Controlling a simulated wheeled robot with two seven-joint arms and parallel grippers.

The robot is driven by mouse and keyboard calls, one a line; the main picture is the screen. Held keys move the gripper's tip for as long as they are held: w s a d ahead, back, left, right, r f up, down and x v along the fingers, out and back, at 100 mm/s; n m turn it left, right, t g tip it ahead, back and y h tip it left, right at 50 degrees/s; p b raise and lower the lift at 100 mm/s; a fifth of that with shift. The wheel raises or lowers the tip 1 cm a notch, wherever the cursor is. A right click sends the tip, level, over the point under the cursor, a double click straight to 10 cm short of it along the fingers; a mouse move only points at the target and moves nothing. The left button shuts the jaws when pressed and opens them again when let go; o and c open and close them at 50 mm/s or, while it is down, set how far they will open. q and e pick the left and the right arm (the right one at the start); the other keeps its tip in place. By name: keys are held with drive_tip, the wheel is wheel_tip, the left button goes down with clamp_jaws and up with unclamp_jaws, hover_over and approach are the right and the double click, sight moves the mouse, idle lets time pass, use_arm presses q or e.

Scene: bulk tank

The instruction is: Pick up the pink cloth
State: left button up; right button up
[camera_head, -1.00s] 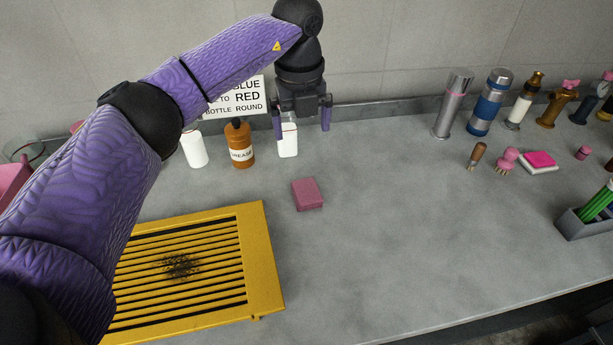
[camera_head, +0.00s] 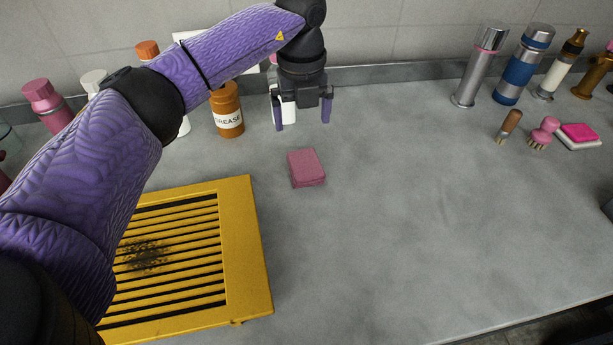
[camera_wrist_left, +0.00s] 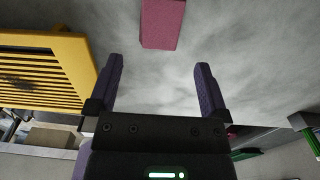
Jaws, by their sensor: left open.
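The pink cloth (camera_head: 306,168) lies on the grey counter as a neat, thick folded block, in the middle of the head view. It also shows in the left wrist view (camera_wrist_left: 161,22), at the top edge, partly cut off. My left gripper (camera_head: 302,114) points down, open and empty, above the counter on the far side of the cloth. In the left wrist view its two purple fingers (camera_wrist_left: 160,66) are spread apart, with the cloth beyond their tips and not touching them. My right gripper is not in view.
A yellow slatted grate (camera_head: 259,240) with a dark smudge lies left of the cloth. An orange grease bottle (camera_head: 228,112) and a white bottle (camera_head: 289,112) stand behind. Flasks (camera_head: 480,65), brushes and a pink-and-white pad (camera_head: 579,135) are at right. The counter right of the cloth is clear.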

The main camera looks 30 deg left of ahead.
sight(305, 162)
use_arm(q)
drive_tip(key=shift+f, duration=0.75)
drive_tip(key=f+b, duration=0.1)
drive_tip(key=f, duration=0.2)
drive_tip(key=f+b, duration=0.2)
drive_tip(key=f, duration=0.1)
drive_tip(key=f+b, duration=0.1)
drive_tip(key=f, duration=0.2)
drive_tip(key=shift+s+d, duration=0.25)
drive_tip(key=shift+f+b, duration=0.15)
drive_tip(key=shift+b, duration=0.15)
drive_tip(key=shift+r, duration=0.2)
drive_tip(key=shift+c, duration=0.3)
drive_tip(key=c, duration=0.9)
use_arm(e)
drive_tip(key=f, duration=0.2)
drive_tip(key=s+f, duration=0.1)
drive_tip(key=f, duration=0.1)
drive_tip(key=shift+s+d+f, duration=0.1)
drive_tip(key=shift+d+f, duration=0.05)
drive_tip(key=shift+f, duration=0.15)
use_arm(q)
wheel_tip(305, 162, up, 9)
drive_tip(key=p, duration=0.4)
drive_tip(key=shift+r, duration=0.5)
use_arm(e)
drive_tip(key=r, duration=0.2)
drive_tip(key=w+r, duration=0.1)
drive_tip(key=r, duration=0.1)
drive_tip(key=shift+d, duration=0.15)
